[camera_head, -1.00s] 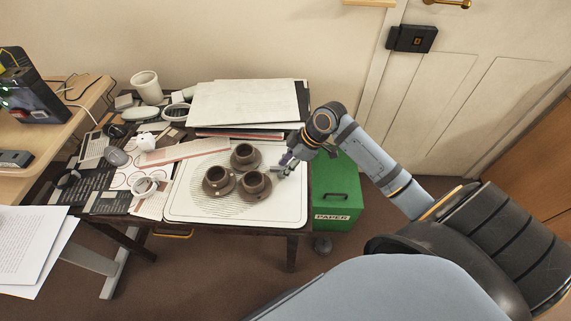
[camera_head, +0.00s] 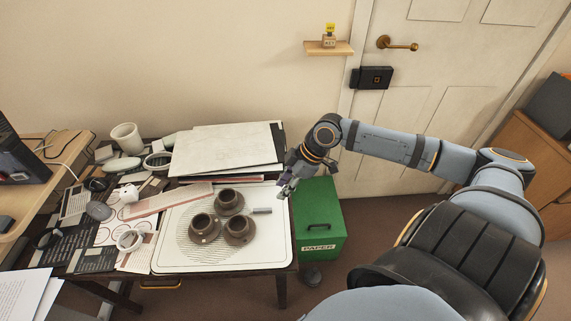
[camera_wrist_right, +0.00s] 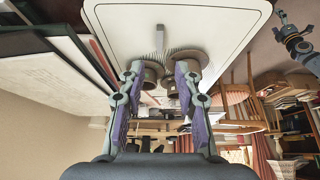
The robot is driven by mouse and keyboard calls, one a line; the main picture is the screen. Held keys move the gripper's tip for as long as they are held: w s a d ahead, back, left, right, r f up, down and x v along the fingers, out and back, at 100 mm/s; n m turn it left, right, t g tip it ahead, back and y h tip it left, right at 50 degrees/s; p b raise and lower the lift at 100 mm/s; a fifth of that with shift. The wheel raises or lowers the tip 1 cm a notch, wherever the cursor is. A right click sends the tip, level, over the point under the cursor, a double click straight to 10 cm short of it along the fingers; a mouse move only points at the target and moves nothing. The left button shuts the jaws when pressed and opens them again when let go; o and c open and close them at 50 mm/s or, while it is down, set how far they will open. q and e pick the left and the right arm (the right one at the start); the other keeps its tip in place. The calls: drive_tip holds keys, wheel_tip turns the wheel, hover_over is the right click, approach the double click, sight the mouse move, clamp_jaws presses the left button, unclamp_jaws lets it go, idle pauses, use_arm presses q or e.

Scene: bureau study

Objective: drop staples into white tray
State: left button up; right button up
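The white tray (camera_head: 220,263) lies on the cluttered table and bears three brown cups on saucers. A small grey bar, apparently the staples (camera_head: 262,210), lies flat on the tray at its right side, right of the cups. In the wrist view it looks like the grey strip (camera_wrist_right: 160,38) on the tray, ahead of the fingers. My right gripper (camera_head: 283,190) is above the tray's right edge, apart from the bar. Its fingers (camera_wrist_right: 160,76) are spread and empty. An arm end, probably my left gripper (camera_wrist_right: 281,18), shows small in the wrist view; its fingers are unclear.
The brown cups (camera_head: 230,200) fill the tray's middle. A stack of boards (camera_head: 226,150) stands behind the tray. A green paper bin (camera_head: 318,220) stands right of the table. A small wall shelf (camera_head: 330,48) is beside the door. The tray's front is bare.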

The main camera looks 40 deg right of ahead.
use_arm(q)
drive_tip(key=shift+w+r+p, duration=0.1)
drive_tip(key=shift+r+p, duration=0.2)
drive_tip(key=shift+r, duration=0.4)
drive_tip(key=shift+f, duration=0.1)
